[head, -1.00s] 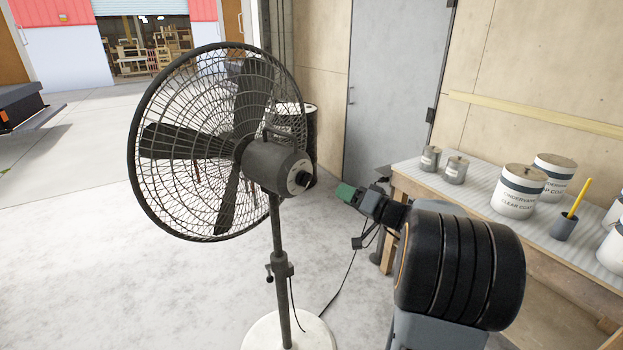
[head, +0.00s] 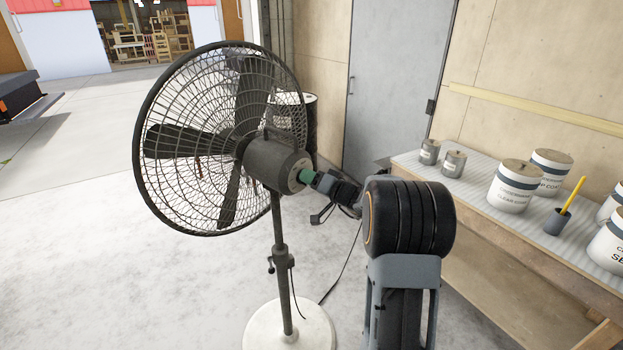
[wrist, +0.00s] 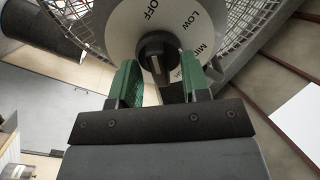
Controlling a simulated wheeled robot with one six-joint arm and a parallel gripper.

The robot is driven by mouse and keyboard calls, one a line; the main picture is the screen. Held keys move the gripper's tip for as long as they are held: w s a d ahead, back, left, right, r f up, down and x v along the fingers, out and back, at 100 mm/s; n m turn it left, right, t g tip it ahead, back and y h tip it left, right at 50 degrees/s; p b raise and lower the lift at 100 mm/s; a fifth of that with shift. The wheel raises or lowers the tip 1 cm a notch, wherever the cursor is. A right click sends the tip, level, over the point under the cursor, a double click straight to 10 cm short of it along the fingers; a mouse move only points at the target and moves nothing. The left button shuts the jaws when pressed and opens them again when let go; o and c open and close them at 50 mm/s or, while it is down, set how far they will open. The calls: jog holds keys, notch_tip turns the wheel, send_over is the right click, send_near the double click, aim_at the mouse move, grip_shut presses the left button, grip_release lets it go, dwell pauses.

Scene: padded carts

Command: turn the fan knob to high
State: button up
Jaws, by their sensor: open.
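The black fan knob (wrist: 153,52) sits on a round pale dial (wrist: 122,28) at the back of the fan's motor housing (head: 272,163). The dial reads OFF, LOW and a partly covered MID in the wrist view; a further label is mostly hidden behind the right finger. The knob's grip bar stands roughly upright in that view; I cannot tell surely which label it points to. My gripper (wrist: 158,68) is open, with one green finger on each side of the knob and visible gaps between. In the head view my gripper (head: 306,175) is at the dial and hides the knob.
The fan's wire cage (head: 165,205) faces left, on a pole with a round white base (head: 262,330). A workbench (head: 470,210) with several paint cans stands at right. A cable lies on the floor. Open floor lies at left.

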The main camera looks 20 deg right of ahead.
grip_shut()
dwell(0.3)
jog(key=shift+f+b, duration=0.1)
jog(key=shift+b, duration=0.2)
